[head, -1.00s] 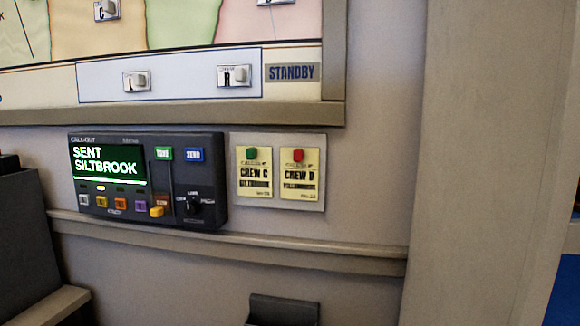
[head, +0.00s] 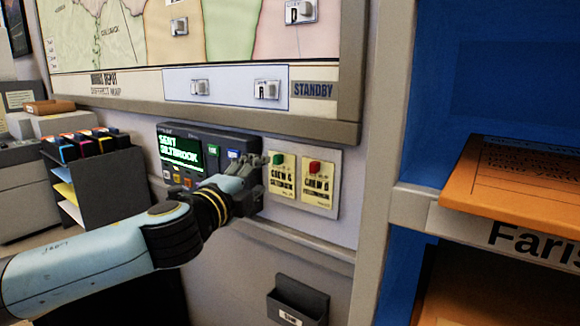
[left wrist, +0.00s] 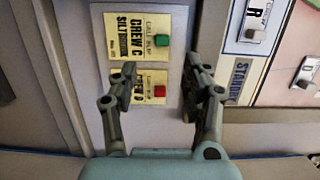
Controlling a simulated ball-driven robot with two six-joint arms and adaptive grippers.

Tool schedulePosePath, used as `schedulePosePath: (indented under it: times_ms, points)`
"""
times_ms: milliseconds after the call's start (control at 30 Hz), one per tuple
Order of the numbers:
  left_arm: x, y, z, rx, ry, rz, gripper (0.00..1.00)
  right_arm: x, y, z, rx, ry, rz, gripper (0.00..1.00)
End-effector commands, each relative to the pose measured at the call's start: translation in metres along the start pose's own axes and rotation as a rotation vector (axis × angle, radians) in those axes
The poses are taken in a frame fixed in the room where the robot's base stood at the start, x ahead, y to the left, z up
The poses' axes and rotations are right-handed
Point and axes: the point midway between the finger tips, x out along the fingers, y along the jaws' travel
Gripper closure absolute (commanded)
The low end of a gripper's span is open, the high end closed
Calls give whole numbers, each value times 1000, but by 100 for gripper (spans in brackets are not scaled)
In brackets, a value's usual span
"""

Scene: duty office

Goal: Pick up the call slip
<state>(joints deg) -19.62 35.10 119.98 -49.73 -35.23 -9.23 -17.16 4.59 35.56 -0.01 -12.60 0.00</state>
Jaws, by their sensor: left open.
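Two yellow call slips hang side by side on a pale board (head: 331,160). The Crew C slip (head: 283,180) has a green pin and the Crew D slip (head: 317,189) a red one. They also show in the left wrist view, Crew C (left wrist: 128,37) further up and Crew D (left wrist: 142,88) lower. "Siltbrook" is readable on the Crew C slip. My left gripper (head: 260,172) is open and empty, just left of the Crew C slip. In the left wrist view its fingers (left wrist: 160,78) stand either side of the Crew D slip, partly covering it. Contact cannot be told.
A dark call-out console (head: 228,139) reading "SENT SILTBROOK" sits left of the slips, partly behind my gripper. A wall map (head: 120,40) hangs above. A dark holder (head: 310,290) is below. Blue shelving with an orange folder (head: 520,185) stands at right; a file rack (head: 110,180) at left.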

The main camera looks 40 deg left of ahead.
Motion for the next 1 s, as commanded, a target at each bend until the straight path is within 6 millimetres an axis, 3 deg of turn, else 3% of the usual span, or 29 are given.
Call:
schedulePosePath:
  times_ms: [167,367,600,900,1000]
  points:
    - [29,-1,0,-5,-2,-1,52,-6,-12,1,6,-2,-14,100]
    - [46,-3,1,-3,-1,0,52,-12,-1,-1,1,0,-2,100]
    - [83,-5,4,-5,-1,0,52,-25,4,-2,-1,-1,2,100]
    - [90,-3,4,-3,1,2,52,-25,4,-2,-1,0,2,100]
    - [90,-3,4,-3,1,2,62,-25,4,-2,-1,0,2,100]
